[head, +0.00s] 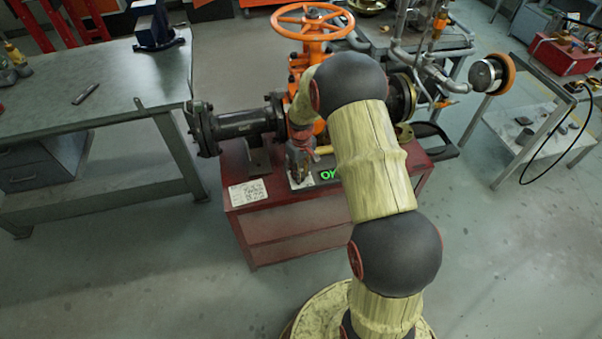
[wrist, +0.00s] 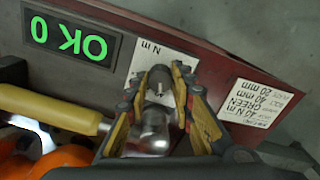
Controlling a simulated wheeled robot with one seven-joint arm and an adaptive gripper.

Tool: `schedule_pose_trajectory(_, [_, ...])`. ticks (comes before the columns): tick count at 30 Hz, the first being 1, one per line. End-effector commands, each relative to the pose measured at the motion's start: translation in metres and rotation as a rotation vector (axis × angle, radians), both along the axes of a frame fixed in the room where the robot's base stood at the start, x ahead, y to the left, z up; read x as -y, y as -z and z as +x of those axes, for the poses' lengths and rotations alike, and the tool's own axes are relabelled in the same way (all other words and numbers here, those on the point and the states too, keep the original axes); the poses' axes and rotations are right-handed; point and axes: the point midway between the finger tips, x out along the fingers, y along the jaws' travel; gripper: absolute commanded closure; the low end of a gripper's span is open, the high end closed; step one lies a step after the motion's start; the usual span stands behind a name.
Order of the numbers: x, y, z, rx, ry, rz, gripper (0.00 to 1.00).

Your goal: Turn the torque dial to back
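The torque dial (wrist: 160,82) seems to be the small dark knob with a light mark in the wrist view, on a white plate (wrist: 180,58) printed "N m". My gripper (wrist: 163,78) points down at it, one finger on each side. The fingers are apart, with a narrow gap showing beside the knob; I cannot tell whether either touches it. In the head view my gripper (head: 299,172) is over the cabinet top and hides the dial. A green display (wrist: 68,42) reads "OK 0", upside down in the wrist view; it also shows in the head view (head: 328,174).
A yellow-handled tool (wrist: 50,107) with a shiny metal head (wrist: 153,130) lies close by my fingers. The red cabinet (head: 290,230) carries a printed card (head: 248,193). The valve's orange handwheel (head: 313,22) and black pipe (head: 240,125) stand behind. A workbench (head: 90,75) is at left.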

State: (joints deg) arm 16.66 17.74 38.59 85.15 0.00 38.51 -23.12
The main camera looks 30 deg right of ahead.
Motion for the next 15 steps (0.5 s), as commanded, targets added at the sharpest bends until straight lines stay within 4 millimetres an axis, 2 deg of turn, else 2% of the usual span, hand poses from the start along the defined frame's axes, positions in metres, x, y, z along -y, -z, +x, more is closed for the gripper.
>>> schedule_pose_trajectory(11, [-0.0001, 0.0, 0.0, 0.0, 0.0, 0.0, 1.0])
schedule_pose_trajectory(15, [-0.0002, 0.0, -0.0001, 0.0, 0.001, 0.0, 1.0])
